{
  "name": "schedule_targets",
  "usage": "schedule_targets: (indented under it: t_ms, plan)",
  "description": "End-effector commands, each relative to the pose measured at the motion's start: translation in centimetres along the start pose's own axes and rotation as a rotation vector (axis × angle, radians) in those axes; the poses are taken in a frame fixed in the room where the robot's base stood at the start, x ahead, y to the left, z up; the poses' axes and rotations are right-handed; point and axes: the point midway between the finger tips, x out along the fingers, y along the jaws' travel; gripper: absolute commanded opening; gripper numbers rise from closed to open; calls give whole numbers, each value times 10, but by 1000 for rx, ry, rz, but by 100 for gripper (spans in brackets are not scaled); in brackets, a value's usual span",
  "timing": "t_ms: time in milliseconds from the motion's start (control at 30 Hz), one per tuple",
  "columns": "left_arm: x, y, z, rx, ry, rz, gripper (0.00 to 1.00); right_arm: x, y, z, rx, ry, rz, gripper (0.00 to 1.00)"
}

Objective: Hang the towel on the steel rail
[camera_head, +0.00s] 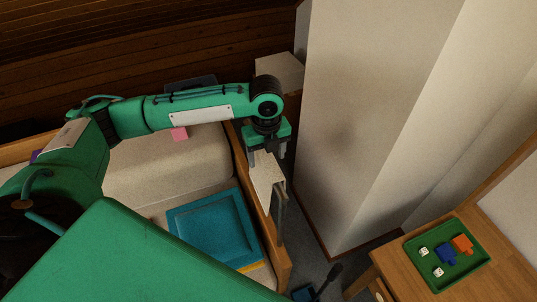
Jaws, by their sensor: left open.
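A pale cream towel (267,178) lies over the steel rail (281,208) beside the wooden frame of a bed-like piece, in the middle of the head view. The rail's near end shows as a grey bent bar below the towel. My left gripper (267,158) is open, pointing down just above the towel, with its fingers apart. I cannot tell whether the fingers touch the cloth. The towel's far end is partly hidden by the gripper. My right gripper is not in view.
A tall white wall (360,110) stands close on the right. A green tray (414,268) with small pieces sits on a wooden table (394,268). A dark object lies on the floor.

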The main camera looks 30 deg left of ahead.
Motion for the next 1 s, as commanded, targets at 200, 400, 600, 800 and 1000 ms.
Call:
schedule_targets:
  t_ms: [200,400,600,800,1000]
  plan:
    - [-41,-2,0,2,-3,-6,66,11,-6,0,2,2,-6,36]
    - [-87,-2,0,1,-3,-4,66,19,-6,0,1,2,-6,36]
    - [-119,-2,0,2,-1,-2,66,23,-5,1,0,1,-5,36]
    - [-131,-2,0,2,0,0,66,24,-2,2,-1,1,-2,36]
    - [-131,-2,0,2,0,0,66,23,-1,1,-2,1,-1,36]
